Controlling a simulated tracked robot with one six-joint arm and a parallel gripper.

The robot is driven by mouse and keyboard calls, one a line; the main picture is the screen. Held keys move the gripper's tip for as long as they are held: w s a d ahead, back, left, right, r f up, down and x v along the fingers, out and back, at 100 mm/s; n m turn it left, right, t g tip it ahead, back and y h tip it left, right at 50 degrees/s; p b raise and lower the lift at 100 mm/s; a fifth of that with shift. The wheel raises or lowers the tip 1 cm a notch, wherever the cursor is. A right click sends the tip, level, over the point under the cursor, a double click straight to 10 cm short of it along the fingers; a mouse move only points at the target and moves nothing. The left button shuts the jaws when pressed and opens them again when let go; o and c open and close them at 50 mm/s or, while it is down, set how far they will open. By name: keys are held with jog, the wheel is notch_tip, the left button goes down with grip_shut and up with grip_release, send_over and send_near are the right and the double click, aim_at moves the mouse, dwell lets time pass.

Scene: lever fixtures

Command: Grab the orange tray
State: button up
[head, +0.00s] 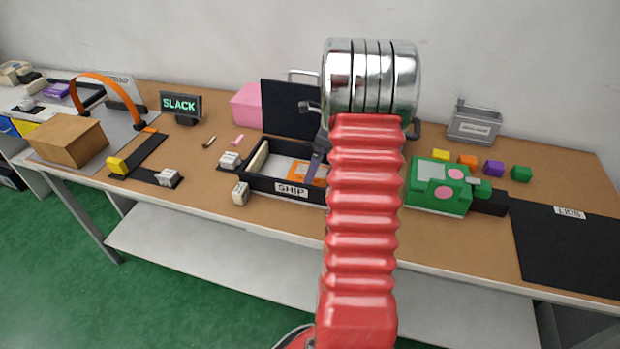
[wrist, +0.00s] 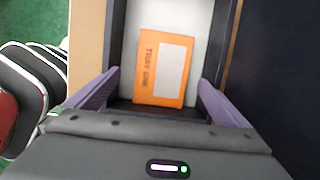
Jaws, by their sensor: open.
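The orange tray (wrist: 146,84) is a flat orange piece with a white patch and dark lettering. In the wrist view it lies in the black-walled SHIP box, on a light floor. In the head view the orange tray (head: 303,173) shows only partly, behind my gripper. My gripper (wrist: 154,90) is open, with one purple finger on each side of the tray's near end. I cannot tell whether the fingers touch it.
The SHIP box (head: 262,184) has dark walls around the tray, with a black upright panel (head: 288,109) behind it. Small white blocks (head: 240,193) stand to its left. A green device (head: 438,188) stands to the right.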

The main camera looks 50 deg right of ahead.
jog(key=shift+x, duration=2.6)
jog(key=shift+w+d, duration=0.1)
jog(key=shift+d, duration=0.05)
jog(key=shift+c, duration=0.5)
jog(key=c, duration=1.2)
jog(key=shift+w+r, duration=0.2)
jog(key=shift+r, duration=0.25)
notch_tip(320, 180, up, 11)
jog(key=w+a, duration=0.3)
jog(key=w, duration=0.2)
jog(key=w+a, duration=0.3)
jog(key=w, duration=0.3)
jog(key=w+a, duration=0.3)
jog(key=w, duration=0.3)
jog(key=shift+w+a+f, duration=0.1)
jog(key=shift+w+f, duration=0.1)
